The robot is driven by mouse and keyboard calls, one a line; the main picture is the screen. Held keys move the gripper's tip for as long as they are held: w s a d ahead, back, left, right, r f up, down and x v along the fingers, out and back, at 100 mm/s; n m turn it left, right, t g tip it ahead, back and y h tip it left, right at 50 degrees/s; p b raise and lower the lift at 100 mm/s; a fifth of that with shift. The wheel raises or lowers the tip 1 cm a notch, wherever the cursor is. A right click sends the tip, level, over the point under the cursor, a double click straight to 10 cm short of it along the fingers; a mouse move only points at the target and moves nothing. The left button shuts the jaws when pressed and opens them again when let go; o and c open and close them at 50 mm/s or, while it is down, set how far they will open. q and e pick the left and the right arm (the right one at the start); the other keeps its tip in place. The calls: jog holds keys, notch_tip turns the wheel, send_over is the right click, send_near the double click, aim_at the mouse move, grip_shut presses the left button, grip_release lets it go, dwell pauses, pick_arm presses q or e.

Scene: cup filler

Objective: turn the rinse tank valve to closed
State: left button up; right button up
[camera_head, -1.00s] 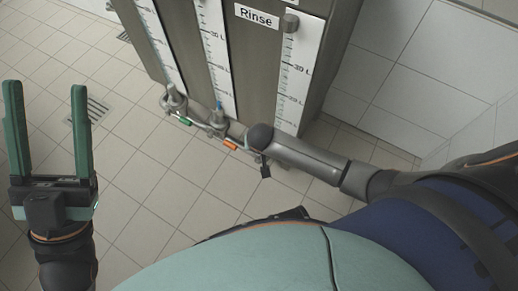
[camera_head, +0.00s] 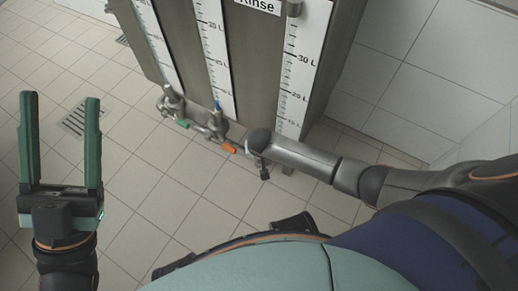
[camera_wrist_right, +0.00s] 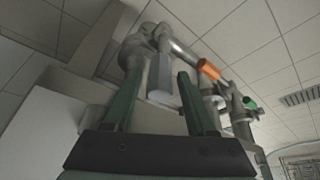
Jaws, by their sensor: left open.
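The rinse tank is the right column of the metal unit, under the partly cut-off Rinse label (camera_head: 258,4) in the head view. In the right wrist view, a grey valve handle (camera_wrist_right: 160,78) hangs from the pipework between the fingers of my right gripper (camera_wrist_right: 160,86). The fingers stand apart, with gaps visible on both sides of the handle; contact is not visible. In the head view my right arm hides most of that gripper and the valve. My left gripper (camera_head: 61,135) is open and empty over the floor at the left, away from the tanks.
Valves with a green handle (camera_head: 181,124) and an orange handle (camera_head: 229,148) sit on the pipe left of the rinse valve. Both also show in the right wrist view, orange (camera_wrist_right: 208,69) and green (camera_wrist_right: 249,103). Tiled floor (camera_head: 140,215) is clear between my left gripper and the unit.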

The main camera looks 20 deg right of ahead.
grip_shut()
dwell(1.2)
